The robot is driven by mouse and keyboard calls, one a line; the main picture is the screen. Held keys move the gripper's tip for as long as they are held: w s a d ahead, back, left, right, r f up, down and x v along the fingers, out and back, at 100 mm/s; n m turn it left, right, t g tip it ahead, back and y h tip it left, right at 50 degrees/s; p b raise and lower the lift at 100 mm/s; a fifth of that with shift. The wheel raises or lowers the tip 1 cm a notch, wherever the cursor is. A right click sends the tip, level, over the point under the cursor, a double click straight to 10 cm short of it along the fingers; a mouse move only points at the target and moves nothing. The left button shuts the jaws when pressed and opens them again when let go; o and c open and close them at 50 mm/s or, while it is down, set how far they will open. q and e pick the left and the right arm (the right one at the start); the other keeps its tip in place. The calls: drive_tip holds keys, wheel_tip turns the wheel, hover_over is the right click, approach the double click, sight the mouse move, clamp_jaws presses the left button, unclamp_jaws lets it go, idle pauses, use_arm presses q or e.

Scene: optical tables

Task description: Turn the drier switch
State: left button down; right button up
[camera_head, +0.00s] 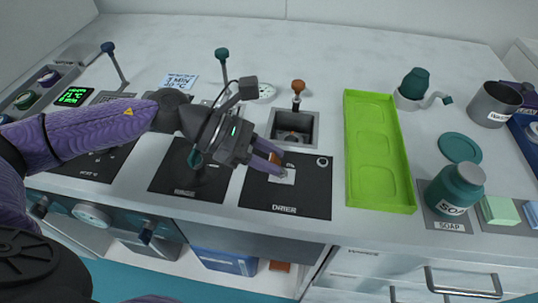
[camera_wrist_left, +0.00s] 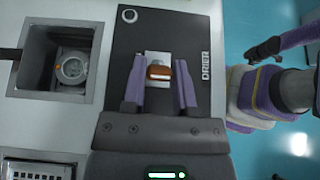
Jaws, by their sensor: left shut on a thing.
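The drier panel (camera_head: 300,200) is a black plate marked DRIER, and it also shows in the wrist view (camera_wrist_left: 190,30). Its switch (camera_wrist_left: 158,72) has a reddish-brown lever on a small pale base plate. My left gripper (camera_head: 279,168) reaches down over the panel from the left. In the head view the fingers partly hide the lever. A dark end of a purple arm of mine, perhaps the right one, shows at the wrist view's right edge; its jaw state is unclear.
A metal basin (camera_head: 293,127) with an orange-knobbed lever lies behind the panel. A green tray (camera_head: 382,190) lies to its right, and the black rinser plate (camera_head: 180,182) to its left. A soap bottle (camera_head: 455,187) stands farther right.

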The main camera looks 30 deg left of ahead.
use_arm(q)
drive_tip(key=shift+c, duration=2)
unclamp_jaws()
drive_tip(key=shift+a+r, duration=0.15)
drive_tip(key=shift+a, duration=0.2)
drive_tip(key=p+v, duration=0.1)
drive_tip(key=v, duration=0.7)
drive_tip(key=shift+s+a+r, duration=0.2)
drive_tip(key=shift+a+r, duration=0.15)
drive_tip(key=shift+a, duration=0.1)
use_arm(e)
drive_tip(key=shift+w+r, duration=0.2)
drive_tip(key=shift+r, duration=0.5)
